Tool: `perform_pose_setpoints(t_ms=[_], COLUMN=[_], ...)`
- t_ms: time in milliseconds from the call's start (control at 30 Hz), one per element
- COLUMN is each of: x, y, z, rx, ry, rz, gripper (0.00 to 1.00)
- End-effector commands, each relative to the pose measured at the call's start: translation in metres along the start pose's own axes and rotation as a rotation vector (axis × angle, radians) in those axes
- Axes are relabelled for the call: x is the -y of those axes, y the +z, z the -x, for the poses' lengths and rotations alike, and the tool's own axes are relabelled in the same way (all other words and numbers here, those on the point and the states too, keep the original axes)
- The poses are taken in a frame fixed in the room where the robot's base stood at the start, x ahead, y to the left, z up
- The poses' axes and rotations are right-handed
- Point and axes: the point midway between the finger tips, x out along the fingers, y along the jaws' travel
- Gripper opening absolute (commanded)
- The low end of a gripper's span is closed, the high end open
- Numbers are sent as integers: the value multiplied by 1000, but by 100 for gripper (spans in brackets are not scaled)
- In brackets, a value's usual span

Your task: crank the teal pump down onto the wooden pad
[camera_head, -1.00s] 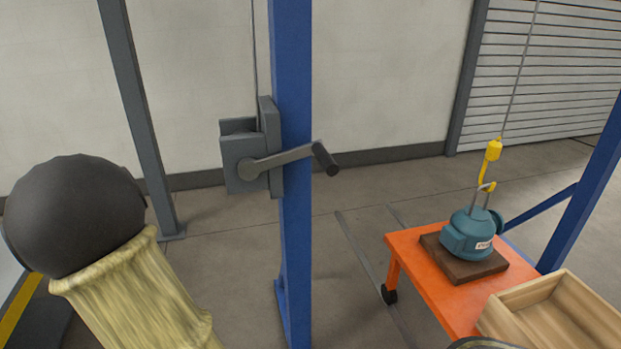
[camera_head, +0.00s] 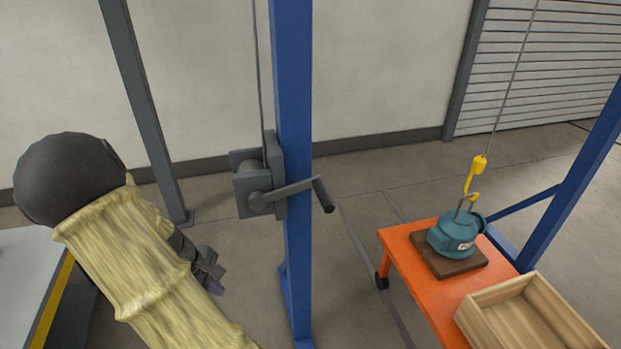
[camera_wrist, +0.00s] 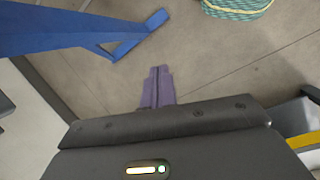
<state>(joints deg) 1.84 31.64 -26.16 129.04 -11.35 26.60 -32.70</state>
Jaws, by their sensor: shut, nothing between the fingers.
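The teal pump (camera_head: 454,237) sits upright on the brown wooden pad (camera_head: 447,260) on an orange cart (camera_head: 408,274) in the head view. The yellow hook (camera_head: 473,179) hangs from a cable and meets or passes close to the pump's lifting loop; I cannot tell if it bears load. The grey winch (camera_head: 256,183) is mounted on the blue post, its crank handle (camera_head: 322,195) pointing right. My gripper (camera_head: 217,287) is left of and below the winch, apart from the crank. In the wrist view, its purple fingers (camera_wrist: 158,87) are together and empty.
The blue post (camera_head: 294,150) stands upright mid-picture, with a grey post (camera_head: 146,120) behind it. A wooden crate (camera_head: 480,312) is at the cart's right front. In the wrist view, a green striped item (camera_wrist: 237,8) lies at the top. Floor between my gripper and the post is clear.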

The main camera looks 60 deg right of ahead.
Motion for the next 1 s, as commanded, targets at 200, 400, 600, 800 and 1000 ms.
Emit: perform_pose_setpoints(t_ms=[200, 400, 600, 800, 1000], x=[-51, -96, -140, -169, -173], y=[41, 81, 123, 152, 155], z=[31, 54, 82, 101, 100], rx=[142, 282, 432, 545, 563], ry=[31, 51, 60, 58, 57], rz=[109, 216, 327, 413, 429], gripper=[0, 0, 0, 0, 0])
